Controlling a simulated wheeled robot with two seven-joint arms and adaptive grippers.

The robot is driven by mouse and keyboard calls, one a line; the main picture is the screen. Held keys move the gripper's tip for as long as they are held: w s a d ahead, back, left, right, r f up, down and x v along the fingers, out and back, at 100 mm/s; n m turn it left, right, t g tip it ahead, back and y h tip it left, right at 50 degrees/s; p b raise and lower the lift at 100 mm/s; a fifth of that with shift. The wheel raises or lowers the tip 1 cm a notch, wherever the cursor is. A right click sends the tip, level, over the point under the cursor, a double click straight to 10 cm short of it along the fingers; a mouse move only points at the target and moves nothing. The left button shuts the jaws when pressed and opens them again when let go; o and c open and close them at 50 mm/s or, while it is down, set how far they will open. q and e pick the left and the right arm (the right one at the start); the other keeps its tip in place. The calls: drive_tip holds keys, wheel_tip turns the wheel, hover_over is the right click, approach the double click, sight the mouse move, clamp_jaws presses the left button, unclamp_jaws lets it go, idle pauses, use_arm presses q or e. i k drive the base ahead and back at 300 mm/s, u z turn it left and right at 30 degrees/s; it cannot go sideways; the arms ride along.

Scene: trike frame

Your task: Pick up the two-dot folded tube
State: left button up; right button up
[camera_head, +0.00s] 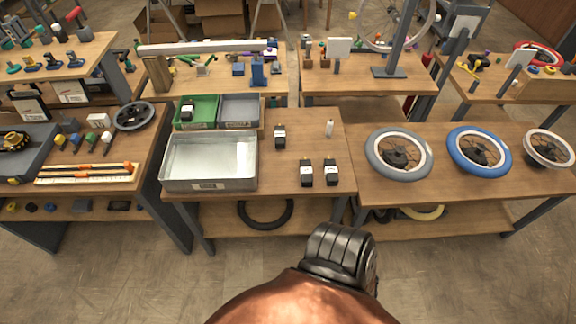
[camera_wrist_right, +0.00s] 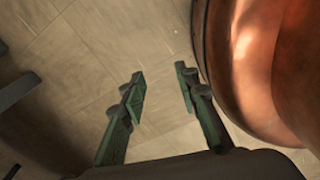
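Small black folded tubes with pale bands or labels are on the middle bench. One folded tube (camera_head: 280,137) stands to the right of the bins. A second folded tube (camera_head: 306,173) and a third (camera_head: 331,173) stand side by side near the front edge. Another folded tube (camera_head: 187,110) is in the green bin. The dot marks are too small to read, so I cannot tell which has two dots. My right gripper (camera_wrist_right: 161,82) is open and empty above bare floor in the right wrist view. My left gripper is not in view.
A metal tray (camera_head: 210,187) fills the bench's left part, with the green bin (camera_head: 206,124) and a grey bin (camera_head: 240,124) behind it. Wheels, including a blue-tyred wheel (camera_head: 479,151), lie on the right bench.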

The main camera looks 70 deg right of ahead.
sight(306, 175)
drive_tip(key=z, duration=0.3)
drive_tip(key=i, duration=0.75)
drive_tip(key=z, duration=1.3)
drive_tip(key=i, duration=0.65)
drive_tip(key=z, duration=0.75)
